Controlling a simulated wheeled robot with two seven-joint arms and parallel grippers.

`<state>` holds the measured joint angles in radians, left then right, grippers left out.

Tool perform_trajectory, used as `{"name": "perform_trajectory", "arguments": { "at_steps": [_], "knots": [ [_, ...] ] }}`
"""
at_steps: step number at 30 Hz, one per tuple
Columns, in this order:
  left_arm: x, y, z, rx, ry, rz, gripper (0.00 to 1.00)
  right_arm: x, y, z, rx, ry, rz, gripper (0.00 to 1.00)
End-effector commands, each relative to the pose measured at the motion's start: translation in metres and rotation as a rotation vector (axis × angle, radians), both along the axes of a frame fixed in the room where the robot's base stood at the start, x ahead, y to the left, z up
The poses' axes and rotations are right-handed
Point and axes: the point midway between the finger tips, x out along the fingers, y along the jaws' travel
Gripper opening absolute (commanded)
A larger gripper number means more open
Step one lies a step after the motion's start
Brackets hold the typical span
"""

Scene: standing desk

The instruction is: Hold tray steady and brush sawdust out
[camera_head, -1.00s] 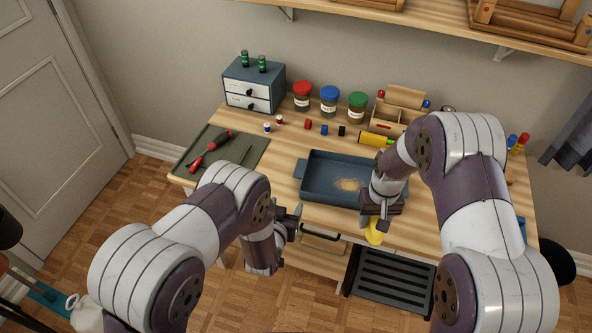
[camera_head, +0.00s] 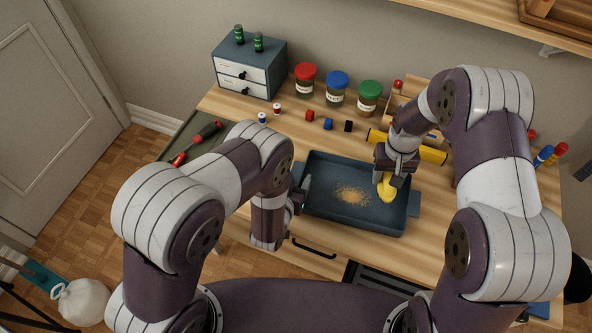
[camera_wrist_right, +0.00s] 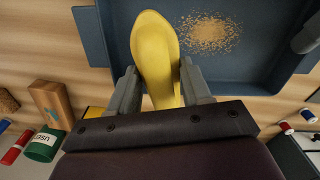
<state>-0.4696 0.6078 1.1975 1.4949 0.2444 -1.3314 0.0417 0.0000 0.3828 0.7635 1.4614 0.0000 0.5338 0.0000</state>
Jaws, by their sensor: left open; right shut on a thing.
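The blue-grey tray (camera_head: 360,217) lies on the wooden desk with a handle at each end. A patch of tan sawdust (camera_head: 352,195) lies on its floor and also shows in the right wrist view (camera_wrist_right: 208,33). My right gripper (camera_head: 388,177) is shut on a yellow tool (camera_wrist_right: 155,48), seemingly the brush, and holds it over the right part of the tray, right of the sawdust. Its bristles are not visible. My left gripper (camera_head: 303,194) is open beside the tray's left end; whether it touches the tray I cannot tell.
Behind the tray stand jars with red, blue and green lids (camera_head: 337,88), small coloured blocks (camera_head: 328,124) and a yellow cylinder (camera_head: 433,155). A drawer box (camera_head: 248,68) is at back left.

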Motion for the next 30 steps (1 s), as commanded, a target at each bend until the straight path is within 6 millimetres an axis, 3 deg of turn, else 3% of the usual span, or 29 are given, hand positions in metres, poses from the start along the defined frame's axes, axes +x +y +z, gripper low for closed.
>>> {"name": "perform_trajectory", "arguments": {
  "at_steps": [11,15,17,30],
  "knots": [
    [-0.0025,0.0006,-0.0017,0.0,0.0,0.0,0.63,0.0001,0.0,-0.0008,0.0,0.0,0.0,0.24],
    [-0.0024,0.0006,-0.0018,0.0,0.0,0.0,0.17,0.0001,0.0,-0.0008,0.0,0.0,0.0,0.24],
    [-0.0024,0.0006,-0.0018,0.0,0.0,0.0,0.01,0.0001,0.0,-0.0009,0.0,0.0,0.0,0.24],
    [-0.0029,0.0008,-0.0025,0.0,0.002,0.0,0.01,0.0002,0.0,-0.001,0.0,0.0,0.0,0.24]
  ]
}}
